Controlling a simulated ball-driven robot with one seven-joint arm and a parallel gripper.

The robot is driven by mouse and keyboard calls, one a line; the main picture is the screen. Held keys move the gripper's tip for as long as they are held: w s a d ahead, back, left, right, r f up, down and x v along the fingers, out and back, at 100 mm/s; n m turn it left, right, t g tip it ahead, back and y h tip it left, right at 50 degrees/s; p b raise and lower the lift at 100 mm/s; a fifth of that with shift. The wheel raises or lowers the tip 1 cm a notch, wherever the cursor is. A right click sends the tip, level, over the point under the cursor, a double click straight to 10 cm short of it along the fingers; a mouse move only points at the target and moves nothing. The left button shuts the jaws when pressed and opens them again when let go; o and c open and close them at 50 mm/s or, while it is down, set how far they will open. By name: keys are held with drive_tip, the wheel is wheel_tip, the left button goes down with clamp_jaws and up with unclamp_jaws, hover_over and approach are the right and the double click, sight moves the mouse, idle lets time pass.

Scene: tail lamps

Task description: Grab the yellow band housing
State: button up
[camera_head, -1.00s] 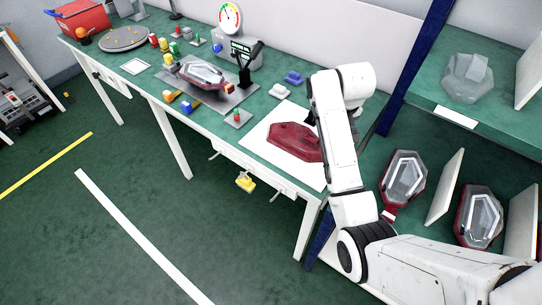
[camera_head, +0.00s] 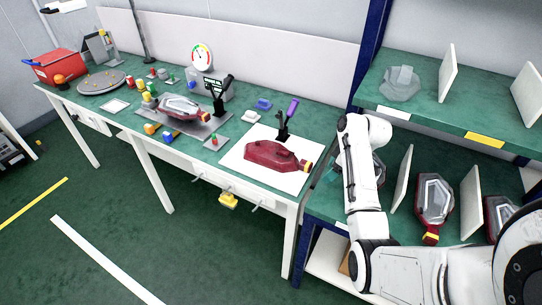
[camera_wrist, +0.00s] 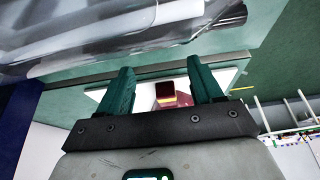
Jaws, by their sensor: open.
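In the head view, a dark red housing (camera_head: 268,152) with a yellow band at its right end lies on a white sheet on the workbench. A lamp housing (camera_head: 435,198) with a clear lens and a yellow band at its lower tip stands on the lower rack shelf. My gripper (camera_wrist: 161,88) is open and empty in the wrist view; my arm hides it in the head view. A red piece with a yellow band (camera_wrist: 166,95) shows beyond the fingers against a white surface. A large clear-lensed lamp (camera_wrist: 120,30) fills the top of the wrist view.
Another lamp (camera_head: 375,170) is partly behind my arm, and one more (camera_head: 502,214) stands at the right. White dividers (camera_head: 471,202) separate the shelf places. A blue post (camera_head: 372,50) stands between bench and rack. A clear lens (camera_head: 401,84) sits on the upper shelf.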

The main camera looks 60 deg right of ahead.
sight(305, 163)
drive_tip(key=w, duration=0.9)
drive_tip(key=shift+w+a+f+p, duration=0.1)
drive_tip(key=shift+a+p, duration=0.2)
drive_tip(key=shift+p, duration=0.1)
drive_tip(key=shift+w+f, duration=0.1)
drive_tip(key=shift+f, duration=0.35)
drive_tip(key=shift+c, duration=0.5)
clamp_jaws()
